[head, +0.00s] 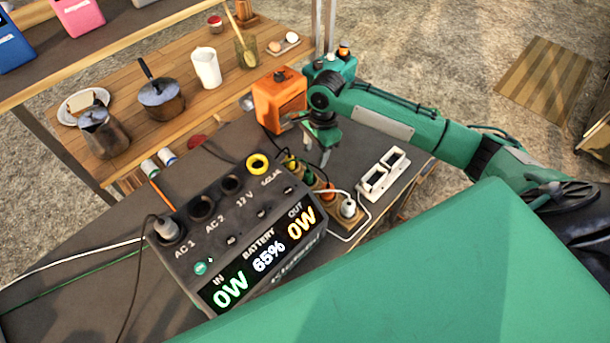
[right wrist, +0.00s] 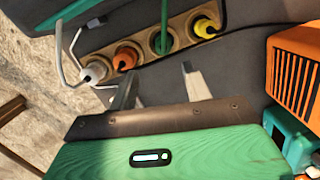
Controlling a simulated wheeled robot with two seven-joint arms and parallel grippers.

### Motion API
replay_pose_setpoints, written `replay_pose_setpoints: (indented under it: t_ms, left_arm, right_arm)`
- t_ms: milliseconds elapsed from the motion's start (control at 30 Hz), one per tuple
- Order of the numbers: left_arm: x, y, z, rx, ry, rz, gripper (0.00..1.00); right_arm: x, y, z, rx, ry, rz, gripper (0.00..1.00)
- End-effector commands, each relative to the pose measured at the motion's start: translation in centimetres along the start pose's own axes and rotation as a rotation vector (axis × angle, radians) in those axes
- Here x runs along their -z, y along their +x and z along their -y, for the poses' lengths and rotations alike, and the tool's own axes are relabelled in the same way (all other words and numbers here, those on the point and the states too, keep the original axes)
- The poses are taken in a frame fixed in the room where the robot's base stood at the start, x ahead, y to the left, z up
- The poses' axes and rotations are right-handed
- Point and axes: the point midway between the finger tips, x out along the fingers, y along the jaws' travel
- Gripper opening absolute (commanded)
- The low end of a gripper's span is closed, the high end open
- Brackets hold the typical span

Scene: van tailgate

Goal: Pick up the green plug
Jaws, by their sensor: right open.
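The green plug (right wrist: 161,42) sits in a hole of a wooden holder (right wrist: 180,33), with a green cord rising from it. It stands between the orange plug (right wrist: 126,58) and the yellow plug (right wrist: 206,27); a white plug (right wrist: 93,72) is at the row's end. In the head view the green plug (head: 308,178) shows small behind the power station. My right gripper (right wrist: 160,82) is open and empty, its two fingers apart and short of the green plug in the wrist view. In the head view the right gripper (head: 322,145) hangs near the row. My left gripper is not in view.
The power station (head: 235,230) stands in front of the row. An orange box (head: 280,100) is close beside my right gripper. A white double frame (head: 384,174) lies to the right. Loose cables run around the plugs. A wooden shelf (head: 215,100) with kitchenware is behind.

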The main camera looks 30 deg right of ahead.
Motion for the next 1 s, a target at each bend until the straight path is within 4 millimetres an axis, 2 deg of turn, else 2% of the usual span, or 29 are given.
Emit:
replay_pose_setpoints:
  t_ms: [67,200,400,700,1000]
  left_arm:
    - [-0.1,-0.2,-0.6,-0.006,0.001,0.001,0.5]
    - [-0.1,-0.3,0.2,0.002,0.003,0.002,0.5]
    - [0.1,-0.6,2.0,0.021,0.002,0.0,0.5]
    - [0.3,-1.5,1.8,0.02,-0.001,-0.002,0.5]
    - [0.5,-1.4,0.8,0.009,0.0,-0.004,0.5]
  right_arm:
    - [-0.1,1.6,0.0,-0.002,0.0,0.0,0.5]
    - [-0.1,3.5,0.0,0.0,0.0,0.0,0.5]
    - [-0.1,4.8,0.1,0.0,-0.001,0.0,0.5]
    - [-0.5,8.8,0.5,0.0,-0.001,-0.001,0.5]
    - [-0.5,9.4,0.6,0.002,-0.002,-0.001,0.5]
